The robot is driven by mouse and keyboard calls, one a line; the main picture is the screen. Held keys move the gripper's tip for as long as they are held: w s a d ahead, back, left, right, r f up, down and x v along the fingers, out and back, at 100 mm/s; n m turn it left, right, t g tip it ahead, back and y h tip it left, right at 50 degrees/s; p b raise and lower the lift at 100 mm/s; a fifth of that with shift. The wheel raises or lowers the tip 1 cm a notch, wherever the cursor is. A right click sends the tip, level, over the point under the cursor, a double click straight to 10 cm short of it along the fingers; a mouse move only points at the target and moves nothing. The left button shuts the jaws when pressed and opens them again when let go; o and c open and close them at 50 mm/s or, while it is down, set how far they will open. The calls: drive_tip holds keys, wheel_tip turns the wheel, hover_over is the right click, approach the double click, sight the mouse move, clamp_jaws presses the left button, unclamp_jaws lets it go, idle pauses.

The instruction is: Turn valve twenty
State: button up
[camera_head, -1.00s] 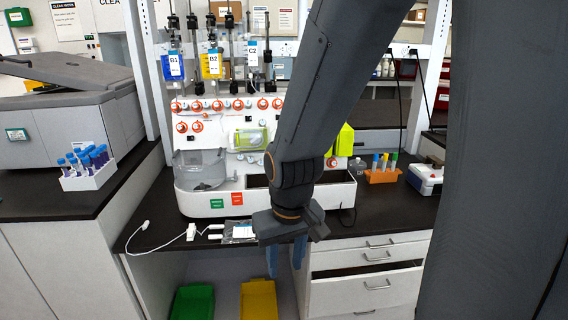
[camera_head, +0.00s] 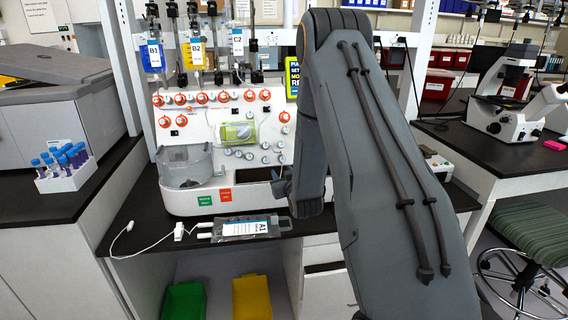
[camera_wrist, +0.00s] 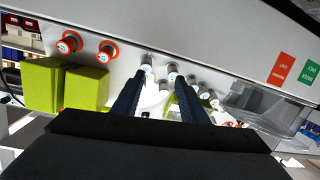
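The cell processor (camera_head: 215,160) is a white machine on the dark bench. Its front panel carries several orange-ringed valves (camera_head: 224,96) in upper rows and several small white knobs (camera_head: 265,147) lower right. I cannot read their numbers, so I cannot tell which is valve twenty. In the wrist view, two orange-ringed valves (camera_wrist: 69,43) are at upper left, and a cluster of white knobs (camera_wrist: 172,70) lies around my fingertips. My gripper (camera_wrist: 160,76) is open, its two blue fingers apart and pointing at the panel. In the head view it is mostly hidden behind my arm (camera_head: 283,187).
Yellow-green blocks (camera_wrist: 60,87) stick out left of the fingers in the wrist view. A bag labelled A1 (camera_head: 245,228) lies on the bench before the machine. A tube rack (camera_head: 62,178) stands left, a microscope (camera_head: 513,105) right. Hanging bags (camera_head: 195,54) are above.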

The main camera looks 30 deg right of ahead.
sight(282, 159)
drive_tip(key=d+t, duration=0.1)
drive_tip(key=d, duration=0.1)
drive_tip(key=shift+w+d+f+t+h, duration=0.1)
drive_tip(key=shift+w+d+t+h, duration=0.3)
drive_tip(key=p+x, duration=0.2)
drive_tip(key=x, duration=0.5)
drive_tip(key=shift+w, duration=0.15)
drive_tip(key=shift+c, duration=0.4)
clamp_jaws()
